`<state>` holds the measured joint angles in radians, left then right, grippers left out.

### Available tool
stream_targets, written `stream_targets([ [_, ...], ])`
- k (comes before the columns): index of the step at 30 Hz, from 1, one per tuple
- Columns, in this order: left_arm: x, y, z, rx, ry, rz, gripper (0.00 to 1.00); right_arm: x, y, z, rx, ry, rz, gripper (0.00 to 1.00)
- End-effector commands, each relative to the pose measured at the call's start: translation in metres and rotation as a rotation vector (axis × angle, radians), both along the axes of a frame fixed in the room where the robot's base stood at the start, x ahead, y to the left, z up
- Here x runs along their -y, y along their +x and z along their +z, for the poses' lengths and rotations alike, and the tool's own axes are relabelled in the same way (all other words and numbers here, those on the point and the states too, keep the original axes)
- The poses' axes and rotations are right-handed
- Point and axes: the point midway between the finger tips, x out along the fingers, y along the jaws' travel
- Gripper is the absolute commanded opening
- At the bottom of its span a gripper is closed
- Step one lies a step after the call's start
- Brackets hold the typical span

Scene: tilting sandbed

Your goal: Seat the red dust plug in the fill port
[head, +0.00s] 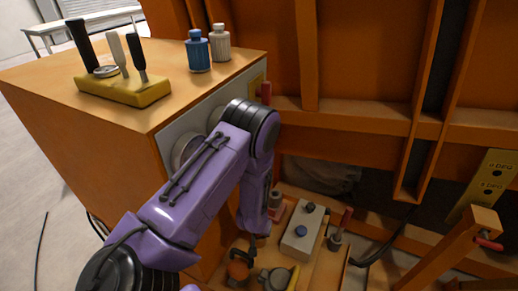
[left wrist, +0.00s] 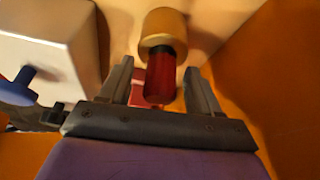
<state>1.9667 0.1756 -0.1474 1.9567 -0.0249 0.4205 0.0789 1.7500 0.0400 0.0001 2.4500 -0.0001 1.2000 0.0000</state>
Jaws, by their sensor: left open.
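The red dust plug (left wrist: 161,76) shows in the left wrist view as a red cylinder with a dark band, against a tan round piece (left wrist: 165,27). My left gripper (left wrist: 160,68) is open, with one finger on either side of the red cylinder and visible gaps between. In the head view my left arm reaches down beside the orange cabinet to the low shelf, and its wrist hides the plug there. I cannot tell which part is the fill port. My right gripper is in neither view.
The orange cabinet (head: 80,120) bears a yellow tool block (head: 122,90), a blue bottle (head: 198,52) and a white bottle (head: 220,43). An orange ribbed wall closes the back.

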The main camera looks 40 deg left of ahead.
Motion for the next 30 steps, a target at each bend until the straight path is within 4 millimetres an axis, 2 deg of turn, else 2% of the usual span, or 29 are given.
stream_targets([
  [5, 0.003, -0.004, 0.015, 0.001, 0.000, 0.000, 0.63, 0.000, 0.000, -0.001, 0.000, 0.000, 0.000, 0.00],
  [12, 0.012, -0.023, 0.069, 0.002, 0.000, 0.000, 0.63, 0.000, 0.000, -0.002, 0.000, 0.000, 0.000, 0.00],
  [16, 0.016, -0.030, 0.089, 0.002, 0.000, -0.001, 0.63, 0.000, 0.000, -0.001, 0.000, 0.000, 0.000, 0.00],
  [20, 0.017, -0.034, 0.097, 0.000, 0.000, 0.000, 0.63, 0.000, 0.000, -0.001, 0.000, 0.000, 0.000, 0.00],
  [30, 0.017, -0.035, 0.098, -0.001, 0.000, 0.000, 0.63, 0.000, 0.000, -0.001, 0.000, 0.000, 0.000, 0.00],
])
